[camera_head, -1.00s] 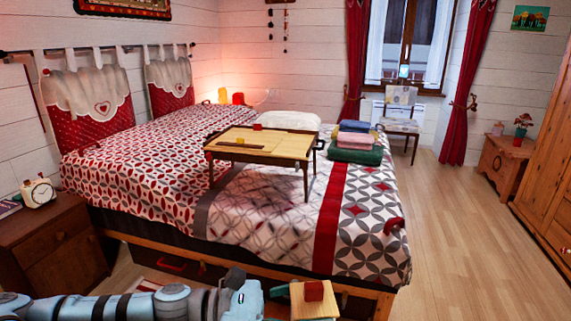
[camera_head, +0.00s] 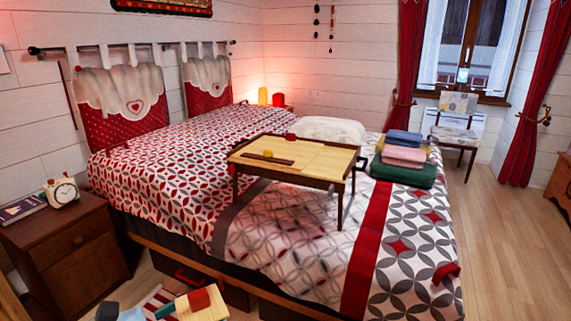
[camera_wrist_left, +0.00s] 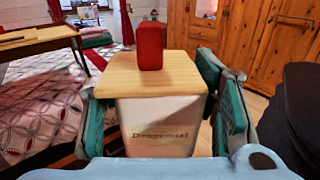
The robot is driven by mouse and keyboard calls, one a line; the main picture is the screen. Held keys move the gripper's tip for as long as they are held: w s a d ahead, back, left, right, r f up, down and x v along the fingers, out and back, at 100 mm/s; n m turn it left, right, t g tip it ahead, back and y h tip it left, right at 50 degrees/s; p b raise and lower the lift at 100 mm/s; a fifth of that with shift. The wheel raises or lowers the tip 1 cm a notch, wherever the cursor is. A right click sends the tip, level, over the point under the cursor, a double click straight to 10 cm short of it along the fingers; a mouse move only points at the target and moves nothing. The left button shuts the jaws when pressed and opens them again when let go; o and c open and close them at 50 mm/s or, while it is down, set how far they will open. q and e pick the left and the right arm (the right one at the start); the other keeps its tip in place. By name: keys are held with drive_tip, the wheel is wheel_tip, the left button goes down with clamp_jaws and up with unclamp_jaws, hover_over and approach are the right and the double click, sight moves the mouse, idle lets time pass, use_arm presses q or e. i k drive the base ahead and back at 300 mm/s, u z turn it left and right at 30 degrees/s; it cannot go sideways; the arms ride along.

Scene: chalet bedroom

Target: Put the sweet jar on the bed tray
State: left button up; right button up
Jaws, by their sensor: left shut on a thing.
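The sweet jar (camera_wrist_left: 160,125) is a pale, squarish jar with a wooden lid and a red block knob, upright in the left wrist view. In the head view its lid (camera_head: 205,311) shows at the bottom edge. My left gripper (camera_wrist_left: 167,117) is shut on the jar, with a green finger at each side. The bed tray (camera_head: 315,158) is a wooden tray table on legs, standing on the bed, beyond and right of the jar in the head view. It also shows at the upper left of the left wrist view (camera_wrist_left: 38,42). My right gripper is not in view.
On the tray lie a dark strip (camera_head: 268,159), a small yellow thing (camera_head: 267,153) and a red one (camera_head: 291,137). Folded textiles (camera_head: 404,173) are stacked right of it. A nightstand (camera_head: 70,250) with a clock stands left of the bed. The tray's right half looks bare.

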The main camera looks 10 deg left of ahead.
sight(331, 164)
drive_tip(key=u, duration=0.15)
drive_tip(key=i, duration=0.75)
drive_tip(key=z, duration=0.7)
drive_tip(key=i, duration=0.7)
drive_tip(key=z, duration=0.65)
